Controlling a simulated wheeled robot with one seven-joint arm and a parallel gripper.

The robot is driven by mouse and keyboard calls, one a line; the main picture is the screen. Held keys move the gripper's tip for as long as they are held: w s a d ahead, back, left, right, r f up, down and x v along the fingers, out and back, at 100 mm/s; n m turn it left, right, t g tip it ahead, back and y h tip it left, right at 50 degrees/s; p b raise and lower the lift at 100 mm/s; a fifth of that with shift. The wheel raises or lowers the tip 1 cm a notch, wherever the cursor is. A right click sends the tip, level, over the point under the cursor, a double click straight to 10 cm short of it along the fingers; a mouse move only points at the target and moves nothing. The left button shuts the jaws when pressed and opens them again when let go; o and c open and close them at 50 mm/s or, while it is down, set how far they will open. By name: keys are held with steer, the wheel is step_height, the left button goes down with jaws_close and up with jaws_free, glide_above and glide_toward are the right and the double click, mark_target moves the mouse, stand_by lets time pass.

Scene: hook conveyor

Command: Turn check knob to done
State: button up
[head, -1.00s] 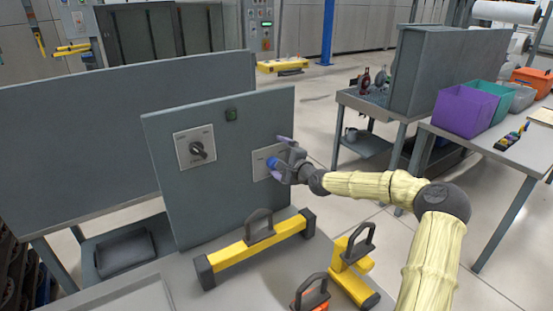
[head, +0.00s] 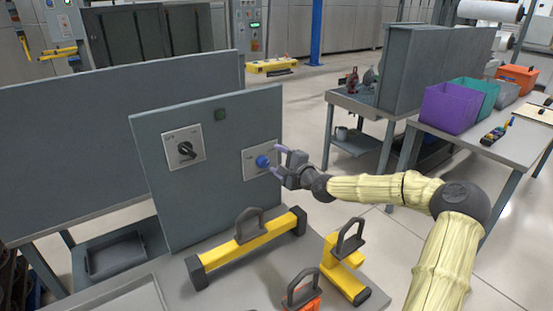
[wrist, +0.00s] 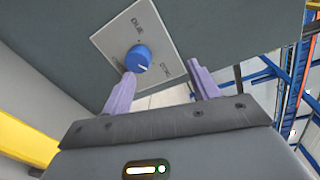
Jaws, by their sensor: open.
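The blue knob (head: 263,161) sits on a light square plate (head: 250,168) at the right of an upright grey panel (head: 215,200). In the wrist view, the knob (wrist: 138,58) has a white pointer mark, angled to the lower right. Its plate (wrist: 122,32) has printed labels, too small to read surely. My gripper (head: 277,161) is open in front of the plate, just right of the knob. In the wrist view, its two purple fingertips (wrist: 161,75) are empty, and the knob appears ahead, closer to the left finger. No contact with the knob is visible.
Yellow handled parts (head: 246,246) (head: 342,268) and an orange one (head: 302,298) lie below on the bench. Purple bin (head: 449,107) stands on the right table.

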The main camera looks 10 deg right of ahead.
steer(key=v, duration=0.3)
steer(key=shift+s+f, duration=0.15)
steer(key=shift+s, duration=0.15)
steer(key=shift+s+d, duration=0.1)
steer(key=shift+d, duration=0.05)
stand_by(0.3)
step_height(320, 180, up, 10)
steer(key=p, duration=1)
